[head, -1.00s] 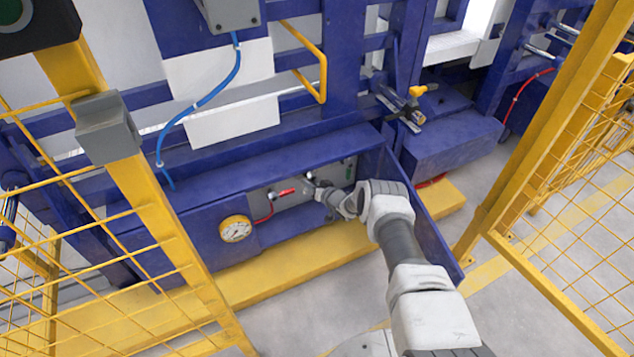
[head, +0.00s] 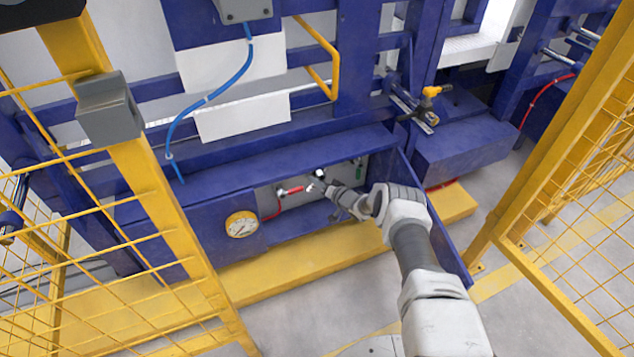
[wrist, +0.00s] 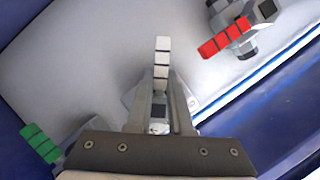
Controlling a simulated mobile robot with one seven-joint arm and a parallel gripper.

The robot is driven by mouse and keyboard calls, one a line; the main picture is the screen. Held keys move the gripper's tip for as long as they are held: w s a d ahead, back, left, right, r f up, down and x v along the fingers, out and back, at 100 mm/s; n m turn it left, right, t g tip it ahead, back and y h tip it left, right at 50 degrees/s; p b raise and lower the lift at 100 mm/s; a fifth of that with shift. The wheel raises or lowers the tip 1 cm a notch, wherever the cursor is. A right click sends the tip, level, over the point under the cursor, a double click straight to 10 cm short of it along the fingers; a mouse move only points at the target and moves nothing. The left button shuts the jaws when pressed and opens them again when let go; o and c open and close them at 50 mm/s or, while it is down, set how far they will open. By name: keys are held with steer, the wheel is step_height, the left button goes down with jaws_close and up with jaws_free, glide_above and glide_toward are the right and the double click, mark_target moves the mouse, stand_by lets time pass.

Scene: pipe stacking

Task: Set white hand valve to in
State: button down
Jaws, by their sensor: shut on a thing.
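The white hand valve (wrist: 162,58) shows in the wrist view as a segmented white handle pointing up the picture, in front of a pale panel. Its lower part lies between the fingers of my gripper (wrist: 159,105), which is shut on it. In the head view my gripper (head: 322,189) reaches into the open blue cabinet at the valve row. There the white handle is small and mostly hidden by the gripper, so its exact angle is hard to tell.
A red-handled valve (wrist: 225,38) is at the upper right, a green-handled valve (wrist: 40,143) at the lower left. The cabinet's open door (head: 433,215) stands right of my arm. A pressure gauge (head: 241,224) is left of the opening. Yellow mesh fences (head: 560,190) flank both sides.

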steer(key=shift+w+r, duration=0.35)
steer(key=shift+r, duration=0.1)
steer(key=c, duration=0.8)
jaws_free()
steer(key=shift+s+f, duration=0.1)
steer(key=shift+f, duration=0.05)
steer(key=shift+s+d, duration=0.1)
steer(key=shift+s, duration=0.05)
steer(key=p+v, duration=0.7)
steer(key=v, duration=1)
steer(key=shift+s, duration=0.1)
